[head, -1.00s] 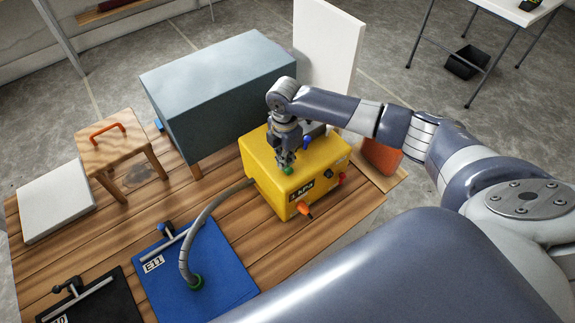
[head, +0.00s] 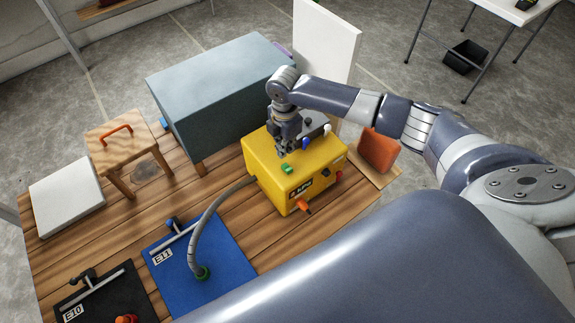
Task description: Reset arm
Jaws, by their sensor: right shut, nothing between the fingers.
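My right gripper (head: 282,153) points down over the top of the yellow box (head: 264,160), just behind the green button (head: 287,169). Its fingers are shut and hold nothing. My right arm comes in from the right and reaches across above the box. A blue knob and a white knob show beside the gripper on the box's top. An orange plug (head: 304,207) sticks out of the box's front. My left gripper is not in view.
A grey hose (head: 209,212) runs from the box to a blue board (head: 232,259) marked E11. A black board (head: 88,301) marked E10 lies at the lower left. A large grey-blue block (head: 215,90), a small wooden stool (head: 128,144) and a white slab (head: 66,197) stand behind.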

